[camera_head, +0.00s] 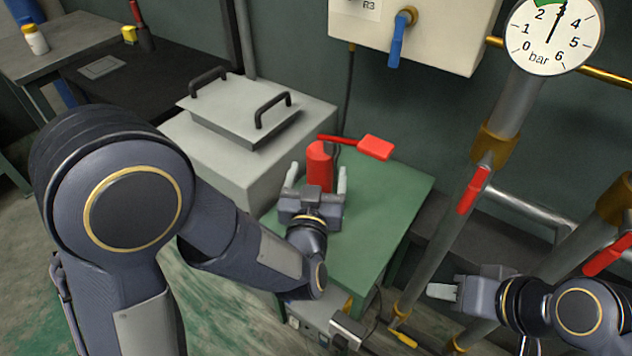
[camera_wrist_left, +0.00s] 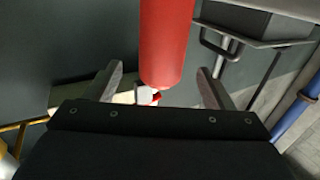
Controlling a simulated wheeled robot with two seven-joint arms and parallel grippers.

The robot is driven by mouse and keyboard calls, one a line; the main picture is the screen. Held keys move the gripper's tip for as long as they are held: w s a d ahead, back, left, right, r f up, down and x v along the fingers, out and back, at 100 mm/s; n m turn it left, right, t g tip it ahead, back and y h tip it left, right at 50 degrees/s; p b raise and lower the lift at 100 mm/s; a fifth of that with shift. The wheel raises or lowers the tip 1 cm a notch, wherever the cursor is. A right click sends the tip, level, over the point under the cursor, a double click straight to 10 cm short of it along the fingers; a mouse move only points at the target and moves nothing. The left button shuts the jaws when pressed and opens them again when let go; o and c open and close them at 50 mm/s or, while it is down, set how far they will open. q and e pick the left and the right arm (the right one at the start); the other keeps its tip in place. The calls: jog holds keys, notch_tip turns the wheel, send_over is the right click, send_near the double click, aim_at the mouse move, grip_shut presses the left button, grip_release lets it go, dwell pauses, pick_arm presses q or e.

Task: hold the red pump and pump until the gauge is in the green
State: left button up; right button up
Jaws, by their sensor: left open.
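The red pump (camera_head: 320,165) stands upright on a green table. A red lever with a flat red paddle (camera_head: 376,147) shows behind it. My left gripper (camera_head: 317,176) is open, with one finger on each side of the pump. In the left wrist view the red cylinder (camera_wrist_left: 166,42) appears between the spread fingers, with gaps on both sides. The gauge (camera_head: 552,36) reads about 3 bar. A green mark shows at its upper rim, partly cut off by the frame. My right gripper (camera_head: 443,291) is at the lower right, away from the pump; its finger gap is unclear.
A grey box with a black-handled lid (camera_head: 240,108) stands left of the green table (camera_head: 385,215). Pipes with red valve handles (camera_head: 474,190) rise at the right. A cream wall box with a blue-handled valve (camera_head: 396,45) hangs above. The table's right part is clear.

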aim_at(321, 153)
pick_arm(q)
jog(key=w, duration=0.6)
jog(key=shift+w+d, duration=0.35)
jog(key=shift+w, duration=0.05)
jog(key=shift+c, duration=0.3)
jog(key=c, duration=1.6)
